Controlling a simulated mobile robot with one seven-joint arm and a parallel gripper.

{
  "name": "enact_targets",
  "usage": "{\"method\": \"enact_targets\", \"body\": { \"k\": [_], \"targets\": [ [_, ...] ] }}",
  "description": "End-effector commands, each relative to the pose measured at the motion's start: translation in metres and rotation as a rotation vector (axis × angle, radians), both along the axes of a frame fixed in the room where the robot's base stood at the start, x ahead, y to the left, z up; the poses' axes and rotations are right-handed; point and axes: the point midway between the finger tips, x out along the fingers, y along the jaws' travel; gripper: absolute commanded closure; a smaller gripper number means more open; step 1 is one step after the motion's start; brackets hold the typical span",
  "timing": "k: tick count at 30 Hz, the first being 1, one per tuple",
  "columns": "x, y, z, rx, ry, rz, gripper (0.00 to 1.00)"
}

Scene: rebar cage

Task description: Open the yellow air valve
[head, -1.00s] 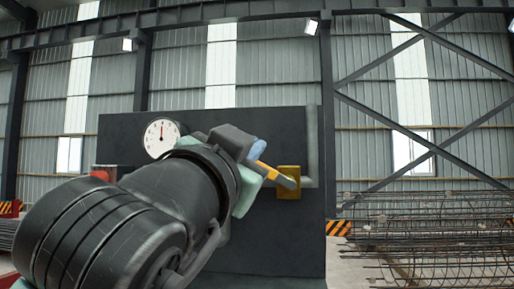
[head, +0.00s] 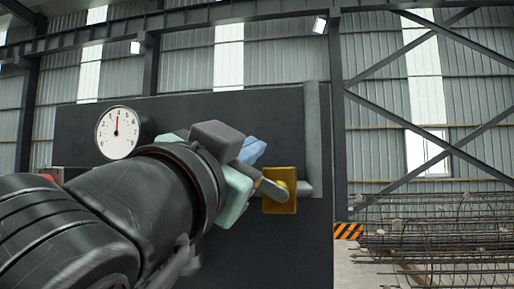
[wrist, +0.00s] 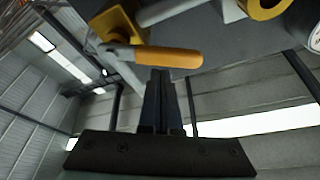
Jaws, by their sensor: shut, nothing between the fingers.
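The yellow valve body (head: 280,196) sits on a dark panel beside a grey pipe, right of my arm in the head view. In the wrist view the valve body (wrist: 118,24) is at the top left, and its orange-yellow lever handle (wrist: 168,57) reaches right from it. My gripper (wrist: 160,72) is shut and empty, its dark fingertips at the lever's lower edge, partly behind it in the picture. I cannot tell whether they touch it. In the head view my gripper (head: 258,165) is just left of the valve, and my wrist hides part of the area.
A round white gauge (head: 118,133) is on the dark panel (head: 220,104) at the left. A grey pipe (head: 312,135) runs up right of the valve. Rebar cages (head: 435,225) lie at the right, near a striped barrier (head: 348,231).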

Motion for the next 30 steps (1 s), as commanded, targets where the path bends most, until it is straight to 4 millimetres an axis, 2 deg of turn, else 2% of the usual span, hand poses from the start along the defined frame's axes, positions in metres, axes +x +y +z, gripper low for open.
{"method": "enact_targets", "body": {
  "k": [1, 4, 17, 30],
  "targets": [
    [-0.0023, 0.0017, -0.007, 0.0, -0.002, 0.001, 1.0],
    [-0.0044, 0.0033, -0.0104, 0.0, 0.0, 0.001, 1.0],
    [-0.0053, 0.0034, -0.0109, -0.002, 0.001, -0.001, 1.0],
    [0.0005, 0.0057, -0.0145, -0.073, 0.015, -0.002, 1.0]
  ]
}}
